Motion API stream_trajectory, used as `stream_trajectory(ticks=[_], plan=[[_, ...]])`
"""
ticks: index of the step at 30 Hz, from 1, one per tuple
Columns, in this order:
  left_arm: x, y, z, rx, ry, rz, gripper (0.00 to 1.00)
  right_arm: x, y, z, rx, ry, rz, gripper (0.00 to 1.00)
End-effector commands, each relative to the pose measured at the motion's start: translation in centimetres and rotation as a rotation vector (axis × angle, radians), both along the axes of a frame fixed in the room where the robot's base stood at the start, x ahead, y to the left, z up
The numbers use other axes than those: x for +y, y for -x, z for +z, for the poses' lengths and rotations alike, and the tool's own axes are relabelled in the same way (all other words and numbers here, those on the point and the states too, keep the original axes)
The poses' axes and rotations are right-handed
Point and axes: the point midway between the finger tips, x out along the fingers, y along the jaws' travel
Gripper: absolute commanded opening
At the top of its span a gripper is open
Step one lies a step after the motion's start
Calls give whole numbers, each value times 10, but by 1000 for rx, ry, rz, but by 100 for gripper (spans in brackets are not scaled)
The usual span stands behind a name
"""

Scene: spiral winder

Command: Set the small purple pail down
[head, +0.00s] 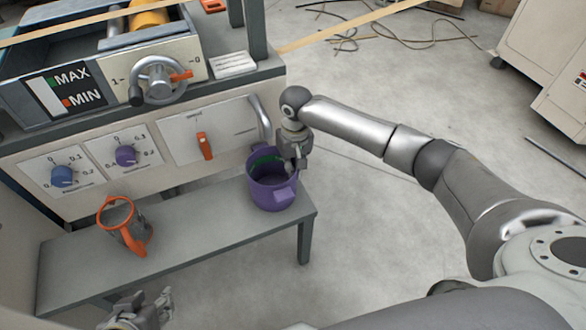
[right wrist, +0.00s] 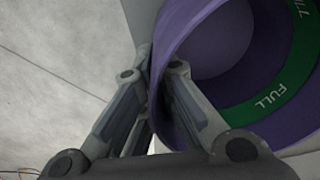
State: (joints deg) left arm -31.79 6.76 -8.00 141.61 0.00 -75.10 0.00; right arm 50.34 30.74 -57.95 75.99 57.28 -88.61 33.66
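The purple pail (head: 272,192) is upright at the right end of the grey bench (head: 205,225). I cannot tell if its base touches the bench top. My right gripper (head: 298,163) is at the pail's upper right rim. In the right wrist view its fingers (right wrist: 150,95) are closed on the pail wall (right wrist: 178,65), one inside and one outside. A green band marked FULL (right wrist: 265,100) shows inside the pail. My left gripper (head: 150,308) is low in the head view, in front of the bench, with its fingers apart and empty.
Behind the bench is the machine panel with knobs (head: 125,155), an orange switch (head: 205,146) and a crank wheel (head: 158,80). Floor (head: 350,230) right of the bench is clear.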

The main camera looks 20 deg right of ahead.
Motion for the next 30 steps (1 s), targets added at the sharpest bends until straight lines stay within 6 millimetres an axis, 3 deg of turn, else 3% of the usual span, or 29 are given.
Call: stream_trajectory(ticks=[11,17,30], plan=[[2,5,-1,25,-5,2,40,1,0,-2,0,-1,0,0],[2,5,-2,25,-5,2,40,0,0,-2,0,-1,0,27],[1,1,0,7,-2,2,40,0,0,3,-1,0,0,27]])
